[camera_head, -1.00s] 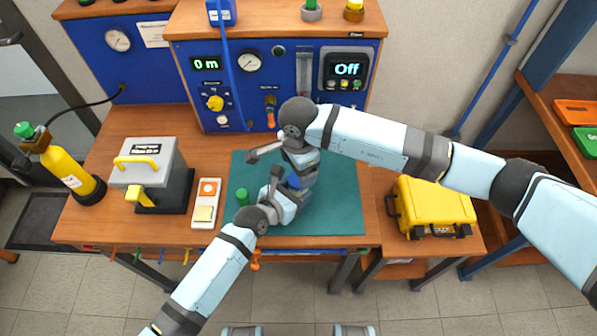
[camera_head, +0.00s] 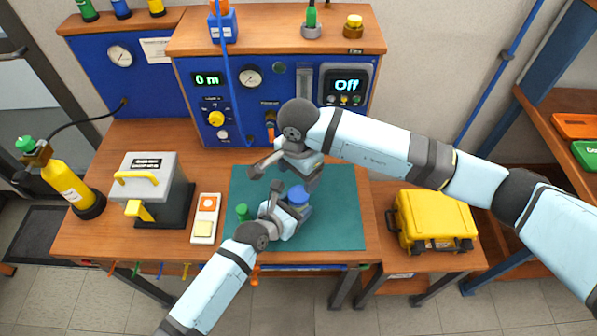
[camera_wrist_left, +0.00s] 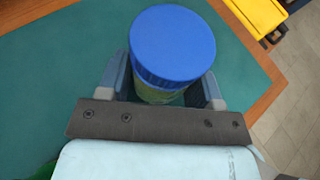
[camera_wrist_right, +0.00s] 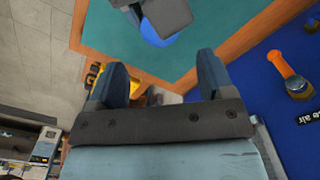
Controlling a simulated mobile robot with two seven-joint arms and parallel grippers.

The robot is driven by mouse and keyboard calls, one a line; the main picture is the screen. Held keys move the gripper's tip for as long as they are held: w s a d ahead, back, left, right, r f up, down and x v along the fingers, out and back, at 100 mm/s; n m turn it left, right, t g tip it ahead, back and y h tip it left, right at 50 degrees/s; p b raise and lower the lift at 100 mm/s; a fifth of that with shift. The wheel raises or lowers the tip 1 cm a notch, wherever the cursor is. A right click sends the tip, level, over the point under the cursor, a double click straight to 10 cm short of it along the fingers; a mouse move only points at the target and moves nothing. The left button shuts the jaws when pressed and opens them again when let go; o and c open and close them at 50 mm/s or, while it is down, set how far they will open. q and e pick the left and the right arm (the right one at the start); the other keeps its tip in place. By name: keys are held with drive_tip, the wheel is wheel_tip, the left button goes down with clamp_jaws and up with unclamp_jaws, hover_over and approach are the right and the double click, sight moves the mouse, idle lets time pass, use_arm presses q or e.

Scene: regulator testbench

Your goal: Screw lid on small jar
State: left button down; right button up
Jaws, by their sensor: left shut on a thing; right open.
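The small jar (camera_wrist_left: 158,95) is greenish and carries a blue lid (camera_wrist_left: 172,45) on its top. My left gripper (camera_wrist_left: 165,92) is shut around the jar's body, a finger on each side below the lid. In the head view the blue lid (camera_head: 298,194) shows over the green mat, beside my left gripper (camera_head: 296,208). Whether the lid is fully seated cannot be told. My right gripper (camera_wrist_right: 163,78) is open and empty, behind and above the jar. The lid also shows at the top of the right wrist view (camera_wrist_right: 158,36), partly covered by a grey part.
A green-topped item (camera_head: 242,212) stands on the mat (camera_head: 335,225) left of my left gripper. A white switch box (camera_head: 205,218) and a grey press-like device (camera_head: 150,185) are further left. The blue regulator panel (camera_head: 285,105) rises behind. The mat's right side is clear.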

sight(299, 194)
wheel_tip(299, 194, down, 8)
drive_tip(key=shift+r, duration=0.1)
idle(0.4)
drive_tip(key=c, duration=0.9)
drive_tip(key=shift+m, duration=1.6)
drive_tip(key=o, duration=1)
